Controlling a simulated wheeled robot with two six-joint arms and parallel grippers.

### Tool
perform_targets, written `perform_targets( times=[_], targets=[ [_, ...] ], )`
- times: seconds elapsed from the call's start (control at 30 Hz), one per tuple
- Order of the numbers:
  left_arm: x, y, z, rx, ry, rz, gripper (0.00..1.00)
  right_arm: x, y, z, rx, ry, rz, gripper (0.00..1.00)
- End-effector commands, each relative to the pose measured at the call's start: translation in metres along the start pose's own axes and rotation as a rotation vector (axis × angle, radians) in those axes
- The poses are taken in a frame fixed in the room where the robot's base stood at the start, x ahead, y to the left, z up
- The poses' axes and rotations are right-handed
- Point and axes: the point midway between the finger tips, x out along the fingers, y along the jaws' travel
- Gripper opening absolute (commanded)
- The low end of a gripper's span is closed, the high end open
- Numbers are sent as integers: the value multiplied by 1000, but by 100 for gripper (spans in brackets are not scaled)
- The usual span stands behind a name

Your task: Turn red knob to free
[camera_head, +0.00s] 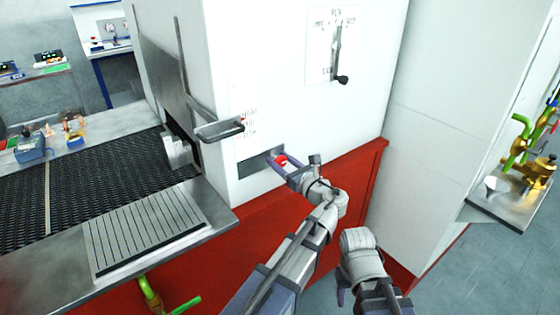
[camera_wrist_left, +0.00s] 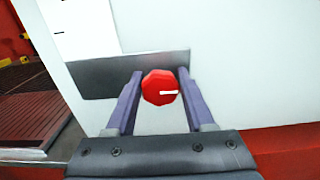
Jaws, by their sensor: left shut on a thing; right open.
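The red knob (camera_head: 281,160) sits on a dark grey plate (camera_head: 256,165) on the front of the white cabinet. In the left wrist view the red knob (camera_wrist_left: 160,88) is round, with a white mark pointing to the right. My left gripper (camera_head: 278,158) is shut on the knob, with one purple finger on each side of it; its fingers also show in the left wrist view (camera_wrist_left: 160,74). My right gripper (camera_head: 343,288) is open and empty, low in front of the red base and away from the knob. The small print above the knob is too blurred to read.
A lever with a black ball (camera_head: 342,79) is on the cabinet above right. A metal handle (camera_head: 220,130) juts out above left of the knob. The mesh belt (camera_head: 90,175) and a slotted tray (camera_head: 145,228) lie left. Brass valves (camera_head: 537,165) stand far right.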

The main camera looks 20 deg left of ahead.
Motion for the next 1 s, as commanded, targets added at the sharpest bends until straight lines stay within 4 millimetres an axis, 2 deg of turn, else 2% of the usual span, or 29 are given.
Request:
perform_targets(
  times=[0.03,0.4,0.73,1.0],
  targets=[
    [0,0,0,0,0,0,40,0,0,0,0,0,0,50],
    [0,0,0,0,0,0,0,0,0,0,0,0,0,50],
    [0,0,0,-62,0,0,0,0,0,0,0,0,0,50],
    [0,1,0,-266,0,0,0,0,0,0,0,0,0,50]
  ],
)
